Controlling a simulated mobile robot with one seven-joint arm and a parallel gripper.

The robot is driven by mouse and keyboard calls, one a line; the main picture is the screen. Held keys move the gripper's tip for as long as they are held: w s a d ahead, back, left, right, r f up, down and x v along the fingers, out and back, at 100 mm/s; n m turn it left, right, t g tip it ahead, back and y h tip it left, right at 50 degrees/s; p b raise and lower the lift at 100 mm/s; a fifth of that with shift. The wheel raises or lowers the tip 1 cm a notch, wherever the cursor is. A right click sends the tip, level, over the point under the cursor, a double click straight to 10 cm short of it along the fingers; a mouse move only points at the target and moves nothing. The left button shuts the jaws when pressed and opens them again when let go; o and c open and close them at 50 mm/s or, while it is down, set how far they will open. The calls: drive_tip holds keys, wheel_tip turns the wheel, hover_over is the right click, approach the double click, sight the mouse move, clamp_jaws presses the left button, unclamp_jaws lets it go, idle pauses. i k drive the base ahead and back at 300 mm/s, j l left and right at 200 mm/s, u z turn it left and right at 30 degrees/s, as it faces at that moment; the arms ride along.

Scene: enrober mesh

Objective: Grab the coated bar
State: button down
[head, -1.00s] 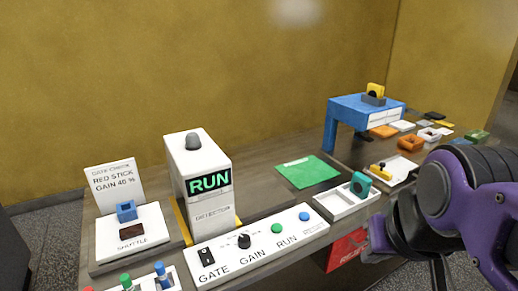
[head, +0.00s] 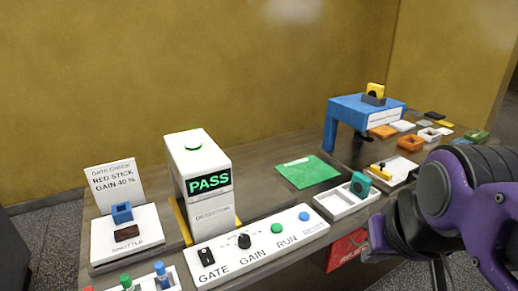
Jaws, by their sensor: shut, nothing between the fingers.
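A dark brown bar (head: 126,233), which looks like the coated bar, lies on the white shuttle plate (head: 151,239) at the left of the bench. A blue block (head: 122,212) with a hollow in its top stands just behind it. My gripper (head: 375,240) is at the right, beyond the right end of the control panel, far from the bar. It is shut and empty, partly hidden by my own wrist.
The white detector (head: 210,220) reads PASS under a green lamp. The control panel (head: 262,250) has a switch, a knob and buttons. A white tray (head: 340,205), green mat (head: 308,171) and blue stand (head: 365,108) are further right. Colored sticks (head: 160,268) stand front left.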

sight(132, 231)
drive_tip(key=u, duration=1.7)
drive_tip(key=j+z, duration=0.4)
drive_tip(key=j, duration=0.9)
drive_tip(key=j+z, duration=0.4)
drive_tip(key=j, duration=0.4)
drive_tip(key=j+z, duration=0.45)
drive_tip(key=j, duration=0.3)
drive_tip(key=i+j+z, duration=0.1)
drive_tip(key=j+z, duration=0.15)
drive_tip(key=j, duration=0.15)
drive_tip(key=j+z, duration=0.3)
drive_tip(key=i+j, duration=0.05)
drive_tip(key=j, duration=0.05)
